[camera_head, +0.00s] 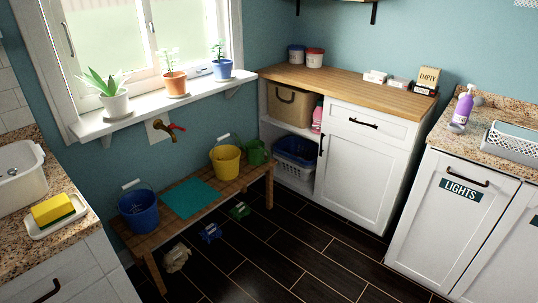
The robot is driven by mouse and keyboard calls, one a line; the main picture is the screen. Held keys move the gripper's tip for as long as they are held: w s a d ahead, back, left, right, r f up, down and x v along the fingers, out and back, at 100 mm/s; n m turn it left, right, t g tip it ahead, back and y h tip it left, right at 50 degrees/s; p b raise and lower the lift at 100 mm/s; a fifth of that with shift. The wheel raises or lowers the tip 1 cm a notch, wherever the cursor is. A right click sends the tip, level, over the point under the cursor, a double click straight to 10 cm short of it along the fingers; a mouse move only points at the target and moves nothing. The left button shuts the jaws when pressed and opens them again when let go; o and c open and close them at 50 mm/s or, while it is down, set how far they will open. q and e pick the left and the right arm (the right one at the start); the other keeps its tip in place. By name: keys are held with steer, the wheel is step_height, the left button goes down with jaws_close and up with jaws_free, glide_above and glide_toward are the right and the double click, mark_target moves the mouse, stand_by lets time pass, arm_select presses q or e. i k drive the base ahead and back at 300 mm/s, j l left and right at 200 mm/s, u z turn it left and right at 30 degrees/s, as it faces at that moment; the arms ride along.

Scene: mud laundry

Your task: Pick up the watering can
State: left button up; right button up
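A green can-like vessel (258,152), which looks like the watering can, stands at the far right end of the low wooden bench (263,177) under the window. It is small in view and partly hidden by the yellow bucket (226,162) beside it, so its spout and handle are not clear. Neither of my grippers shows in the head view.
A blue bucket (138,212) and teal mat (190,198) are also on the bench. Small items, including a green one (240,210), lie on the dark floor (290,250) before it. A white cabinet (362,165) stands right of the bench. The middle floor is clear.

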mark_target(254, 150)
steer(key=i+j+z, duration=0.2)
steer(key=i, duration=0.5)
steer(key=i+j+z, duration=0.2)
steer(key=i, duration=0.5)
steer(key=i+j+z, duration=0.2)
steer(key=i+j, duration=0.25)
steer(key=i, duration=0.2)
steer(key=i+j+z, duration=0.2)
steer(key=i+j, duration=0.3)
steer(key=i, duration=0.1)
